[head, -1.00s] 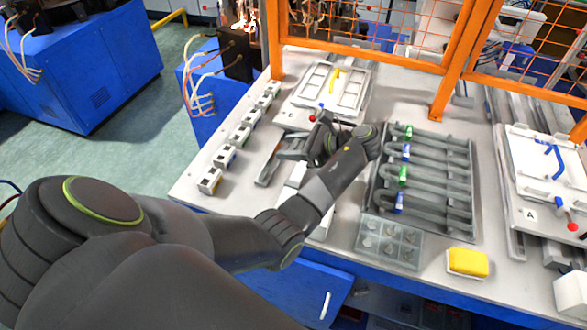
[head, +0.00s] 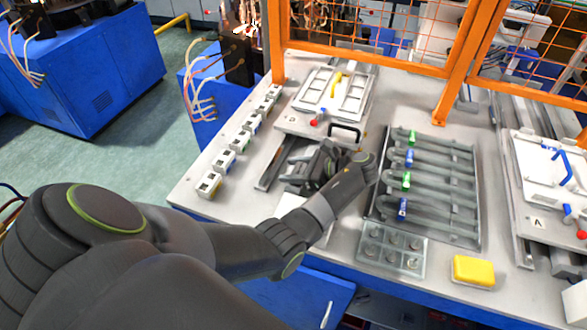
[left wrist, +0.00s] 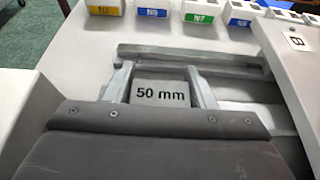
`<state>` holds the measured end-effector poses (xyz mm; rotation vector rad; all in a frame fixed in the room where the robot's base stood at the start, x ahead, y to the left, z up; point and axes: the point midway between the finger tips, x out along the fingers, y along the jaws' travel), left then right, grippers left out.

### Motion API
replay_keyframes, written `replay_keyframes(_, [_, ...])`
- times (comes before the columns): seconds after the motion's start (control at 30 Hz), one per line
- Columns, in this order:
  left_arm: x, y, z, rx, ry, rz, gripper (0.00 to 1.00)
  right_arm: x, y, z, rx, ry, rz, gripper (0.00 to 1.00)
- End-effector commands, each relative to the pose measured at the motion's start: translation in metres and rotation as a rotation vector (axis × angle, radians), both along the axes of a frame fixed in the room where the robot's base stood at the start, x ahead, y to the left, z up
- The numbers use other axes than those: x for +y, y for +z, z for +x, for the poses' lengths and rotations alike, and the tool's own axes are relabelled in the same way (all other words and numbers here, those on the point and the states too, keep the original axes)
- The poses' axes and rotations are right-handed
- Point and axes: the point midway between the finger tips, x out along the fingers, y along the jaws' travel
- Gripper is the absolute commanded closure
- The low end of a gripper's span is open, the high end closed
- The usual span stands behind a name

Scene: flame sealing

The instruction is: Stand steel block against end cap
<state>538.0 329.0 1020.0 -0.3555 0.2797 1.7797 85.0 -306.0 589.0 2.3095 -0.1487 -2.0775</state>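The steel block (left wrist: 160,93) is a grey piece marked "50 mm" in the left wrist view. It sits between the two fingers of my left gripper (left wrist: 160,85), which appear to touch its sides. Its underside is hidden, so I cannot tell whether it rests on the bench. In the head view my left gripper (head: 318,168) is low over the bench, beside a grey rail, and the block is hidden there. The rail (left wrist: 190,56) runs just beyond the fingertips. I cannot make out the end cap for certain. My right gripper is not in view.
White labelled boxes (head: 223,160) line the bench's left edge. A white fixture (head: 325,92) stands behind my gripper. A dark tray (head: 458,228) with U-shaped tubes lies to the right, near a clear-lidded box (head: 390,248) and a yellow block (head: 473,270). Orange fencing (head: 455,75) rises behind.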

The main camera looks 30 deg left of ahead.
Motion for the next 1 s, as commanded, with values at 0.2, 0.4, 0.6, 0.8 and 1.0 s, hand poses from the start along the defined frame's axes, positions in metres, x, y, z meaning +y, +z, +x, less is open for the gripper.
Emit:
replay_keyframes(0.2, [0.000, 0.000, 0.000, 0.000, 0.001, 0.000, 0.33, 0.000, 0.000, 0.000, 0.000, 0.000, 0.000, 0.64])
replay_keyframes(0.4, [0.000, 0.001, 0.000, 0.000, 0.000, 0.000, 0.33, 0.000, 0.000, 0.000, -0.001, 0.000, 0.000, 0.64])
replay_keyframes(0.6, [-0.018, 0.007, 0.005, -0.002, -0.001, -0.002, 0.33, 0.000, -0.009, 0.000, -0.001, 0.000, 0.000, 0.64])
replay_keyframes(0.8, [-0.053, 0.032, 0.013, 0.004, -0.002, -0.001, 0.33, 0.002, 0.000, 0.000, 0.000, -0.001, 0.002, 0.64])
replay_keyframes(1.0, [-0.078, 0.041, 0.019, 0.005, -0.002, 0.000, 0.33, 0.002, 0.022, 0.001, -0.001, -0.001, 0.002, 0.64])
